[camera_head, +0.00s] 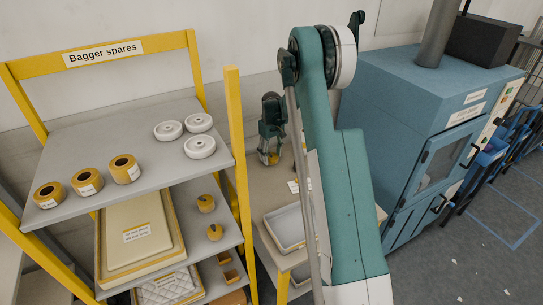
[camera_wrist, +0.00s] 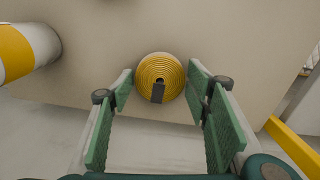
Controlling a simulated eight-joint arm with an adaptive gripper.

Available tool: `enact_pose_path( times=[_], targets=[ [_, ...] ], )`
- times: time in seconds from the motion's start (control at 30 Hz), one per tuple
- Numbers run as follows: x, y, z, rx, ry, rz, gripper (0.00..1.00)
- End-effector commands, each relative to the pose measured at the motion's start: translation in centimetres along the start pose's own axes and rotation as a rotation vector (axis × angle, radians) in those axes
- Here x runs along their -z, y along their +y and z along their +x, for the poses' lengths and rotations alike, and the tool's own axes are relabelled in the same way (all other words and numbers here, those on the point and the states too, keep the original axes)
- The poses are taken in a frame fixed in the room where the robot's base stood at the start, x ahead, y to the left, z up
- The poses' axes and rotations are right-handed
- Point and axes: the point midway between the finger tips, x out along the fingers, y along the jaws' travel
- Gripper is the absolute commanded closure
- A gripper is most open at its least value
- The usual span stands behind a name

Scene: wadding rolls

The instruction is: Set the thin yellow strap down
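The thin yellow strap (camera_wrist: 150,70) is wound into a flat round coil with a dark tab at its middle. In the head view my gripper (camera_head: 268,150) points down over the beige table (camera_head: 262,203), beyond my arm. A small yellow patch shows at its fingertips there, too small to make out. I cannot tell whether the coil touches the surface below.
A yellow-and-white cylinder (camera_wrist: 22,52) lies at the upper left of the wrist view. A grey tray (camera_head: 288,228) sits on the table's near part. The yellow-framed rack (camera_head: 130,140) with rolls and white discs stands left; a blue cabinet (camera_head: 420,130) stands right.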

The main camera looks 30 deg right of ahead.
Motion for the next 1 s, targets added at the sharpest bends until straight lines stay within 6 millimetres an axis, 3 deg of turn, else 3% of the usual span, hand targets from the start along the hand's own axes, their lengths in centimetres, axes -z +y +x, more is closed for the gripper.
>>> enact_pose_path(
  times=[0.57,0.77,1.0],
  targets=[
    [0.0,0.0,-0.5,0.000,0.000,0.000,0.43],
    [0.0,0.0,-2.4,0.000,0.000,0.000,0.43],
    [0.0,0.0,-6.1,0.000,0.000,0.000,0.43]
  ],
)
